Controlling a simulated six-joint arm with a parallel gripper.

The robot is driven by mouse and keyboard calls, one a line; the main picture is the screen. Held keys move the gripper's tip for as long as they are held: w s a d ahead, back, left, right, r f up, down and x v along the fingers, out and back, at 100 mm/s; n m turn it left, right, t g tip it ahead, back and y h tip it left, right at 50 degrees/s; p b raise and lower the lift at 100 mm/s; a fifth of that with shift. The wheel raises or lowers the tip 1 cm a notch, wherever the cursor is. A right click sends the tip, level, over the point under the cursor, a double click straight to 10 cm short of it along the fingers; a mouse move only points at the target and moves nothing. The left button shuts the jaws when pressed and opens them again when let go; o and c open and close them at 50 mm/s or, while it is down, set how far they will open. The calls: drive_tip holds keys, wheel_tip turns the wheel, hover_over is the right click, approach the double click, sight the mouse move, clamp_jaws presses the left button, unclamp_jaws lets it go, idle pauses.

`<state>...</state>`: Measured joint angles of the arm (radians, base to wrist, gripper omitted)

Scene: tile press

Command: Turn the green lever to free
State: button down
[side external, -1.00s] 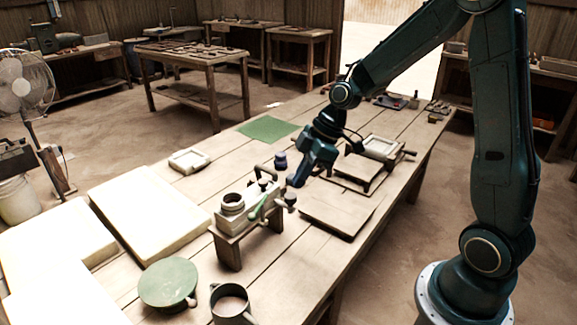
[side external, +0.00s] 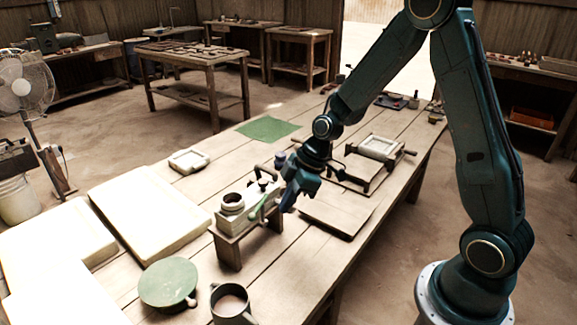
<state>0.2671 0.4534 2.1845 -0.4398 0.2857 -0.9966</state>
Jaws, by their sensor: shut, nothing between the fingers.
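The green lever (side external: 257,209) is on the side of a small pale press block (side external: 235,212), which sits on a wooden stand (side external: 228,250) on the long table. The lever slants, with its lower end toward the front left. My gripper (side external: 287,207) is shut and empty. It points down just right of the lever and the press block, and in this view its tip overlaps the block's right end. I cannot tell whether it touches anything. A dark handle (side external: 262,172) stands up behind the block and is partly hidden.
Pale slabs (side external: 150,215) lie left. A green round turntable (side external: 168,283) and a mug (side external: 231,305) stand in front. A green mat (side external: 268,128) lies behind, with clear tabletop around it.

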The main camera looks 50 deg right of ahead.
sight(259, 206)
drive_tip(key=shift+w+a+f, duration=0.25)
drive_tip(key=shift+w+a, duration=0.25)
drive_tip(key=shift+a, duration=0.15)
drive_tip(key=shift+w+a+f, duration=0.2)
drive_tip(key=shift+w+a, duration=0.35)
drive_tip(key=shift+a, duration=0.1)
drive_tip(key=shift+w+a+f, duration=0.25)
drive_tip(key=shift+w+a, duration=0.25)
drive_tip(key=shift+a, duration=0.15)
drive_tip(key=shift+w+a, duration=0.6)
drive_tip(key=shift+s+d, duration=0.1)
